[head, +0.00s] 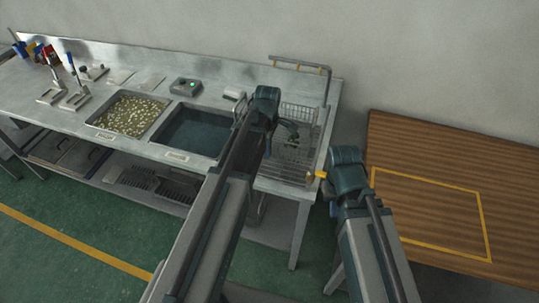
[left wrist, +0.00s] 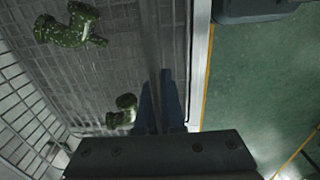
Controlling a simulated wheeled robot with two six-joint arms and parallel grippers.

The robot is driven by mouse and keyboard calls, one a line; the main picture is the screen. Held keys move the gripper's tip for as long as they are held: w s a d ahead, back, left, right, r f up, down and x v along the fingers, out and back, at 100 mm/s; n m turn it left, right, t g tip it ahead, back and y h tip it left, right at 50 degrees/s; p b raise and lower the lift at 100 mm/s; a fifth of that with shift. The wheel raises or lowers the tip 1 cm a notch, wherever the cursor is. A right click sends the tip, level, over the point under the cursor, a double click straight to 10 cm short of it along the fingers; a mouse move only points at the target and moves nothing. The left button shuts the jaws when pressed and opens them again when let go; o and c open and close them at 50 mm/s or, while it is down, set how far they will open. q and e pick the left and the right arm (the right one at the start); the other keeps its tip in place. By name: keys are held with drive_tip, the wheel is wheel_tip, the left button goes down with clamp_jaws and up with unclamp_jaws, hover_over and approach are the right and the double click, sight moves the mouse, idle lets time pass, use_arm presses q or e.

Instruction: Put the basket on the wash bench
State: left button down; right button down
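The wire basket (head: 298,113) is at the right end of the steel wash bench (head: 262,183), over its slatted drain area. Green pieces (head: 291,133) lie inside it; they also show in the left wrist view (left wrist: 68,30). My left gripper (head: 281,122) is at the basket's left side, its fingers partly hidden by my arm. In the left wrist view, its fingers (left wrist: 159,100) are close together around a thin bar of the basket. I cannot tell whether the basket rests on the slats or hangs just above. My right gripper (head: 322,176) is by the bench's right edge, fingers mostly hidden.
The bench has a basin of pale granules (head: 130,115) and a basin of dark liquid (head: 195,131). A pipe frame (head: 300,64) rises behind the basket. A wooden table (head: 450,165) with a yellow outline stands on the right; its marked area is empty.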

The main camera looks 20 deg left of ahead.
use_arm(q)
drive_tip(key=shift+w+d, duration=0.15)
drive_tip(key=shift+w, duration=0.4)
wheel_tip(320, 180, down, 4)
drive_tip(key=b, duration=0.3)
drive_tip(key=shift+r+b, duration=0.15)
drive_tip(key=shift+b, duration=0.15)
drive_tip(key=c, duration=1)
unclamp_jaws()
drive_tip(key=shift+c, duration=0.2)
wheel_tip(320, 180, up, 12)
drive_tip(key=p, duration=1.2)
drive_tip(key=s+d+m, duration=0.6)
drive_tip(key=s+m, duration=0.3)
drive_tip(key=m, duration=0.1)
drive_tip(key=s+d+m+y, duration=0.1)
drive_tip(key=s+d+m, duration=0.5)
drive_tip(key=m, duration=0.5)
drive_tip(key=s, duration=0.2)
drive_tip(key=shift+s+d+r, duration=0.15)
drive_tip(key=shift+s+d, duration=0.05)
drive_tip(key=shift+s, duration=0.2)
